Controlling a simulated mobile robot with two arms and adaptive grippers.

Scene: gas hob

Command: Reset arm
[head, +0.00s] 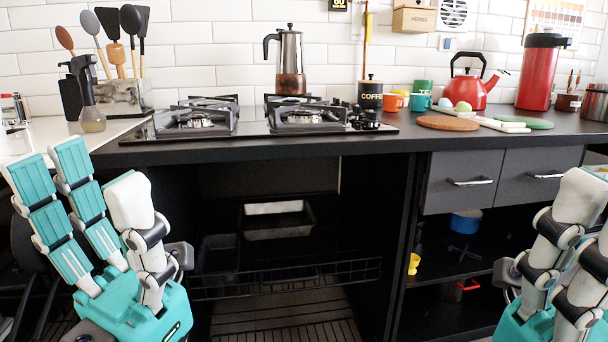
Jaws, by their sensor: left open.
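My left gripper (100,185) is at the lower left, in front of the counter. Its teal and white fingers point up, spread apart, with nothing between them. My right gripper is at the lower right, cut by the picture's edge; its fingers (570,245) point up in front of the drawers and I see nothing held. A gas hob (255,132) is set in the dark counter (400,150). A silver moka pot (290,65) stands upright at the back of the hob. Neither gripper touches any of these things.
A utensil holder (120,98) and spray bottle (92,110) stand on the left. A red kettle (468,88), red flask (540,75), mugs and boards are on the right. Below are drawers (460,180) and an open cabinet with a wire rack (300,275).

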